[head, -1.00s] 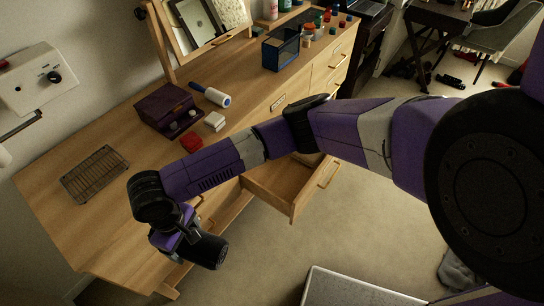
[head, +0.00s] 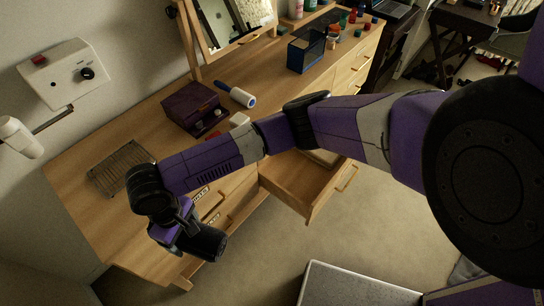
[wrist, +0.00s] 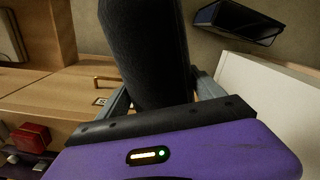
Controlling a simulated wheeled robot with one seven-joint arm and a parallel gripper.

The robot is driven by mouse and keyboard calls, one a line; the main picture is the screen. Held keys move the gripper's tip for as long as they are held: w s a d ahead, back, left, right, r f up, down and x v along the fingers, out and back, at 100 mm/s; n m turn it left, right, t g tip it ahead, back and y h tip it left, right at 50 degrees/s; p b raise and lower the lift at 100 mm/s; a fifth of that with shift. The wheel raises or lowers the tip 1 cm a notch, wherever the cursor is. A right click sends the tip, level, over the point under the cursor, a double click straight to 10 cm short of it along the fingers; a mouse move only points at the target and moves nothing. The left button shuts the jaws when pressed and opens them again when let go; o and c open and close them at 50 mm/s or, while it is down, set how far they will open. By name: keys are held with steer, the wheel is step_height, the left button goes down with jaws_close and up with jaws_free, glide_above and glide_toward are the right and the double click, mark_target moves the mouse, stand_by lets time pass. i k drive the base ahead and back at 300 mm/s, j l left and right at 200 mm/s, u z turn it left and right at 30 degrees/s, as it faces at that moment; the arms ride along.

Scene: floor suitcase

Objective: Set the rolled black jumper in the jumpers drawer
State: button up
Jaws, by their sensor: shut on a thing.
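The rolled black jumper (head: 208,243) is held in my gripper (head: 186,232), low in front of the dresser's left end. In the wrist view the jumper (wrist: 145,50) is a thick dark roll between the two grey fingers of my gripper (wrist: 163,95), which are shut on it. An open wooden drawer (head: 300,180) juts from the dresser, to the right of my gripper and partly behind my arm. Small labels (head: 200,192) show on closed drawer fronts left of it, too small to read. I cannot tell which drawer is for jumpers.
The dresser top (head: 75,195) carries a wire rack (head: 118,165), a purple box (head: 193,108), a lint roller (head: 237,95), a blue bin (head: 305,50) and a mirror. A grey-topped case (head: 345,285) stands on the floor at the bottom. Carpet between case and drawer is clear.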

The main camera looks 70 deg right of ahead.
mark_target(301, 181)
steer(key=i+l+u, duration=0.2)
steer(key=l, duration=0.15)
steer(key=l+u, duration=0.15)
steer(key=l, duration=0.2)
steer(key=k+l+u, duration=0.2)
steer(key=l, duration=0.2)
steer(key=l+u, duration=0.15)
steer(key=l, duration=0.3)
steer(key=k+l+u, duration=0.2)
steer(key=l, duration=0.15)
steer(key=k+l+u, duration=0.65)
steer(key=k+l, duration=0.25)
steer(key=k, duration=0.1)
